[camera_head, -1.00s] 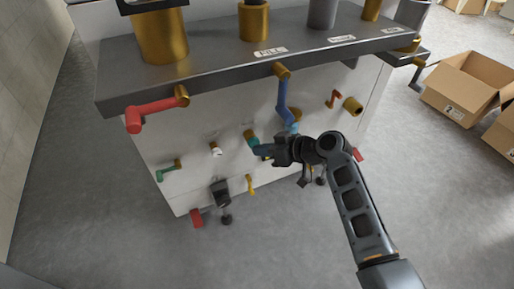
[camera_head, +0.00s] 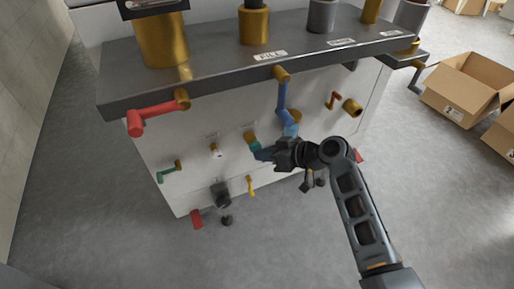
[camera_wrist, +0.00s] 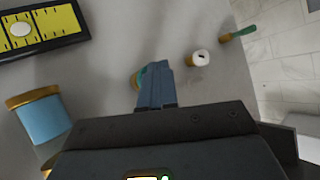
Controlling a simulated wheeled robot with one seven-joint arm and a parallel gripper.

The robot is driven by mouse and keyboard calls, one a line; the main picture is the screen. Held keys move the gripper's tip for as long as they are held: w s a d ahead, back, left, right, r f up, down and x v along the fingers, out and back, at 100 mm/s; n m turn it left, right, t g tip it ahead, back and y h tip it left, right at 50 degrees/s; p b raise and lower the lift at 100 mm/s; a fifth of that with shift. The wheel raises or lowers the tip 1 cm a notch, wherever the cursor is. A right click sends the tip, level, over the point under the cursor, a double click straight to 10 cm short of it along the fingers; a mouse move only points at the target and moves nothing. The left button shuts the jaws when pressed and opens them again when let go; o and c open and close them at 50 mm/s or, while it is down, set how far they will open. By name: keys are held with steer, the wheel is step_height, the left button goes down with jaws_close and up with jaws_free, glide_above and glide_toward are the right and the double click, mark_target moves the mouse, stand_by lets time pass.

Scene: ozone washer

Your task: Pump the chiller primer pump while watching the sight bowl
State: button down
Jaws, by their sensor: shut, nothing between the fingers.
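A teal knob in a brass collar (camera_head: 250,138), likely the primer pump, sits on the white front panel. My gripper (camera_head: 263,154) is at its face, with shut, empty fingers. In the wrist view the blue-grey fingertips (camera_wrist: 157,84) cover most of the knob; only a bit of its brass and teal (camera_wrist: 138,77) shows beside them. Whether they touch it I cannot tell. A light-blue cup with a brass rim (camera_wrist: 41,116), likely the sight bowl, is left in the wrist view; it also shows right of my gripper in the head view (camera_head: 291,129).
A white knob (camera_wrist: 202,58) and a green lever (camera_wrist: 238,34) are close by. A yellow-faced gauge (camera_wrist: 40,30) is at upper left. A blue lever (camera_head: 282,98) hangs above my gripper, a yellow lever (camera_head: 250,185) below. A red lever (camera_head: 155,113) juts out at left.

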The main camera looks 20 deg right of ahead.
steer(key=shift+s, duration=0.75)
steer(key=s+p, duration=0.2)
steer(key=s, duration=0.3)
stand_by(0.8)
